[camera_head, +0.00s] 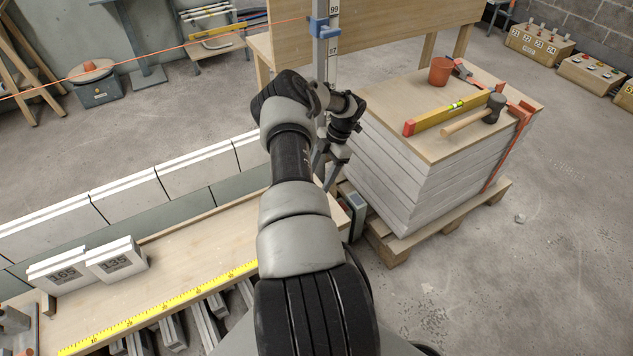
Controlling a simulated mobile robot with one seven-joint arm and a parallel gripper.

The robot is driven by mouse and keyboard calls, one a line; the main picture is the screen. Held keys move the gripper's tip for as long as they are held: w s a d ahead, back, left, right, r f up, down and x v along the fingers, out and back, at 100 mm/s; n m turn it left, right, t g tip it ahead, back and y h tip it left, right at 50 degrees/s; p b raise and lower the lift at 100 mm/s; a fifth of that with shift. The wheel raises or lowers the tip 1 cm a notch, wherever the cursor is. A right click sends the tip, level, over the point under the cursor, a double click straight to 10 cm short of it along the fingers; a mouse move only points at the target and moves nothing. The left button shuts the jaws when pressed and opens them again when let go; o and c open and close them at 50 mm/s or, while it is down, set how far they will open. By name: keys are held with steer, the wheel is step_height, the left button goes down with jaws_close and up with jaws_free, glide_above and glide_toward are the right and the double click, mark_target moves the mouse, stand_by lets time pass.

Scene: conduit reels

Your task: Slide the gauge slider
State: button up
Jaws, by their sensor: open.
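The gauge slider is a blue clamp-like block (321,29) on an upright grey gauge post (333,62) at the top centre. The post carries a scale with the numbers 99 and 97, and the slider sits between them in the picture. My arm reaches up the middle and hides the lower post. My gripper (338,136) is small and dark at the arm's far end, below the slider in the picture and apart from it. Its jaws look open and nothing shows between them, though the fingertips are hard to make out against the grey parts behind.
An orange line (150,58) runs from the left edge towards the slider. A wooden bench (385,32) stands behind the post. A pallet stack (400,170) with level, mallet and orange pot is close on the right. A plank (180,250) with white blocks lies left.

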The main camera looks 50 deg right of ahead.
steer(key=p+v, duration=0.2)
steer(key=v, duration=1.2)
steer(key=shift+d+p, duration=0.15)
steer(key=shift+p, duration=0.15)
steer(key=shift+s, duration=0.1)
